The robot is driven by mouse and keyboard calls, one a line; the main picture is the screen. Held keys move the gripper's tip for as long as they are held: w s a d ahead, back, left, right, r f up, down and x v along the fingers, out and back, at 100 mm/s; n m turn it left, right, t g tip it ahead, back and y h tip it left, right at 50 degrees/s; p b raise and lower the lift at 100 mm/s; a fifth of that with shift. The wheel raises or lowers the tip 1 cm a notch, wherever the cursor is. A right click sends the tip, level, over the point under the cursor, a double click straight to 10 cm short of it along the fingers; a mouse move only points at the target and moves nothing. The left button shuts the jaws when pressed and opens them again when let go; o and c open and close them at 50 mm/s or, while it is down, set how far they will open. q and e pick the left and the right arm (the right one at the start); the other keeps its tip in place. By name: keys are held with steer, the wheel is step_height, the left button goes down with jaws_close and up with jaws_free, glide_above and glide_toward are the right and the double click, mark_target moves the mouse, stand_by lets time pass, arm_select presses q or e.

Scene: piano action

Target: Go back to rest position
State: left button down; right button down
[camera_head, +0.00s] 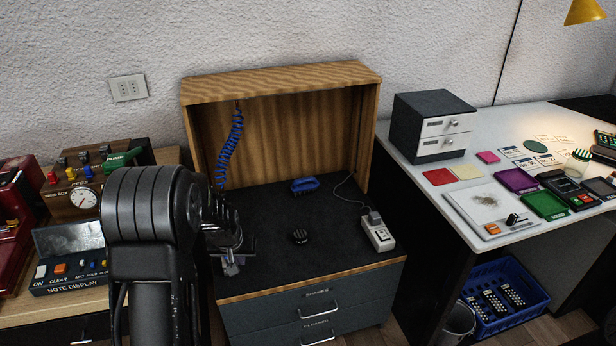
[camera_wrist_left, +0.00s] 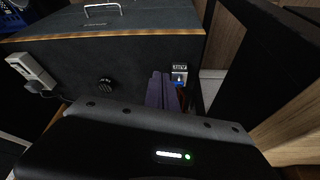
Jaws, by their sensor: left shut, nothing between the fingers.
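My left arm comes in from the lower left in the head view. Its gripper (camera_head: 232,262) is shut and empty over the left front of the black worktop (camera_head: 335,240) in the wooden cabinet (camera_head: 285,75). The arm hides part of the worktop's left side. In the left wrist view the closed fingers (camera_wrist_left: 163,90) point at the worktop near its edge, beside a small silver-and-blue device (camera_wrist_left: 180,74). I cannot tell whether they touch it. My right gripper is not in view.
A black knob (camera_head: 299,237), a blue-handled tool (camera_head: 304,185) and a white socket block (camera_head: 378,233) are on the worktop. A blue coiled hose (camera_head: 231,140) hangs at the cabinet's left. A control box (camera_head: 68,255) stands left of my arm; a white desk (camera_head: 415,160) is right.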

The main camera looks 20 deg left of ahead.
arm_select(q)
steer(key=s+d+f+m+h+p, duration=0.1)
steer(key=s+d+f, duration=0.2)
steer(key=d+f, duration=0.35)
steer(key=s+d+f+m+h+p, duration=0.1)
steer(key=s+d+f, duration=0.2)
steer(key=d, duration=0.6)
steer(key=s+d+f+g+h+p, duration=0.2)
steer(key=s+d+f+g+h, duration=0.1)
steer(key=s+d, duration=1.5)
steer(key=shift+s+d+m+h+p, duration=0.3)
steer(key=shift+s+h+p, duration=0.1)
steer(key=shift+s, duration=0.7)
